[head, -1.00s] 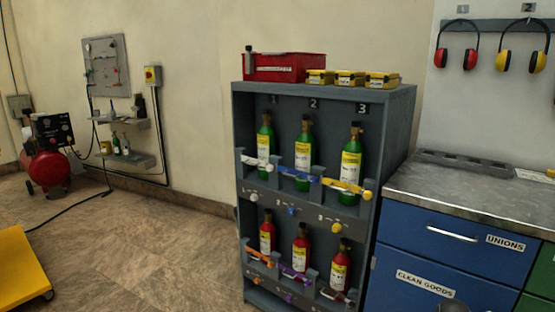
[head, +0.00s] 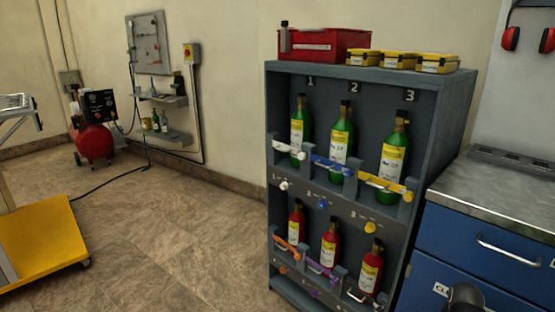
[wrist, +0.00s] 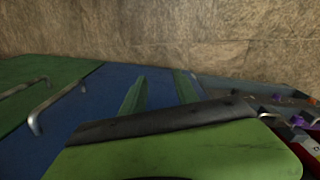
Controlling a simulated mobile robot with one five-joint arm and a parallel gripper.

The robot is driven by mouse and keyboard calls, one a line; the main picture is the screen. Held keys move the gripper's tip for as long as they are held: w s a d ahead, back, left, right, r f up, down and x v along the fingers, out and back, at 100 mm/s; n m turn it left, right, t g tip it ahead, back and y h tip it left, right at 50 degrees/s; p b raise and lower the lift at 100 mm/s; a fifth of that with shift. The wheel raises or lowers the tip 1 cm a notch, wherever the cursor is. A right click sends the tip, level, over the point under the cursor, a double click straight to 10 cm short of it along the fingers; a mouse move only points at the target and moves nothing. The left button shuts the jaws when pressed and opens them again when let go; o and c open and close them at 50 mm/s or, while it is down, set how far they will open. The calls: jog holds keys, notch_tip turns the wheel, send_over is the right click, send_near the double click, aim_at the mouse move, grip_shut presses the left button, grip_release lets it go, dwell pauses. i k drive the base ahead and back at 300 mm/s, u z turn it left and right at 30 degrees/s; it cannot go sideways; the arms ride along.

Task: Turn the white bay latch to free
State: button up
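The white bay latch (head: 288,148) is a white bar across the front of upper bay 1 of the grey rack. It crosses in front of a green bottle (head: 299,124), and a round white knob (head: 283,185) sits on the panel below. My gripper (wrist: 160,80) shows in the wrist view with two green fingers apart and nothing between them. It is over blue cabinet fronts, away from the white latch. The white bay latch cannot be made out in the wrist view.
The rack (head: 446,110) also has blue (head: 333,165) and yellow (head: 385,187) latches, and red bottles below. A red bin (head: 322,45) and yellow cases stand on top. A blue cabinet (head: 480,240) adjoins on the right. A yellow cart (head: 45,240) is at left. Floor between is clear.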

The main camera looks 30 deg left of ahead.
aim_at(301, 155)
jog(key=u, duration=0.25)
jog(key=k, duration=0.2)
jog(key=u, duration=2.5)
jog(key=k, duration=0.6)
jog(key=z, duration=0.2)
jog(key=i, duration=1.65)
jog(key=u, duration=0.25)
